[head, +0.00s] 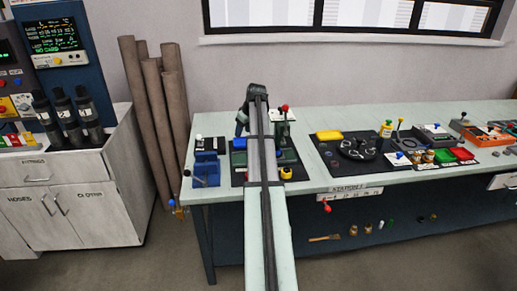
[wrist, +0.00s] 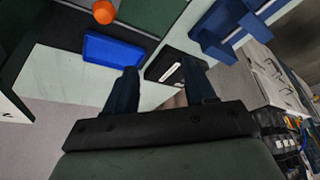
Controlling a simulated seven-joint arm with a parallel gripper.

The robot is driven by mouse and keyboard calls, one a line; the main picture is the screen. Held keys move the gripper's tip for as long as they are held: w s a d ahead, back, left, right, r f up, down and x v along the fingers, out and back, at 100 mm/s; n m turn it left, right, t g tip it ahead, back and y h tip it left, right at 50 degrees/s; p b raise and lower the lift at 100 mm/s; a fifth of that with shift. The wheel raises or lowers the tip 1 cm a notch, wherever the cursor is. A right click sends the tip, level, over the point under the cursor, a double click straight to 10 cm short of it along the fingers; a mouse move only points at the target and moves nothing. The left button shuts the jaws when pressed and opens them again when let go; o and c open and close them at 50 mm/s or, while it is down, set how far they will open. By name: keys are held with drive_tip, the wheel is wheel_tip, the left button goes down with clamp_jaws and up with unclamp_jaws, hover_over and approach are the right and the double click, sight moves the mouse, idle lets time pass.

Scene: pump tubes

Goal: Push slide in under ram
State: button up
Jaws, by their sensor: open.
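A green press-like fixture (head: 288,156) with a red knob (head: 285,107) stands on a dark mat, partly hidden behind my arm. I cannot tell for certain which parts are its slide and ram. My gripper (head: 241,127) is above the bench near the back of this mat, left of the red knob. In the wrist view its two dark fingers (wrist: 161,76) are apart with nothing held between them. A flat blue tray (wrist: 112,50) lies beyond the left finger, with an orange ball-like knob (wrist: 103,12) near it. A green surface shows at the top edge.
A blue vise (head: 206,169) stands left of the mat; it also shows in the wrist view (wrist: 228,28). A black labelled box (wrist: 175,68) is near the right finger. A yellow part (head: 286,173) sits at the mat's front. Another dark mat with a round fixture (head: 357,147) is right.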

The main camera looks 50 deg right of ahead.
drive_tip(key=w+d+f+n+g, duration=0.1)
drive_tip(key=w+d+n+g, duration=0.15)
drive_tip(key=w, duration=0.55)
drive_tip(key=s+d+r+g, duration=0.1)
drive_tip(key=s+d+g, duration=0.2)
drive_tip(key=s+g, duration=0.35)
drive_tip(key=shift+n, duration=0.35)
drive_tip(key=x, duration=1.3)
drive_tip(key=shift+w+d+f, duration=0.1)
drive_tip(key=shift+w, duration=0.1)
drive_tip(key=shift+c, duration=0.3)
clamp_jaws()
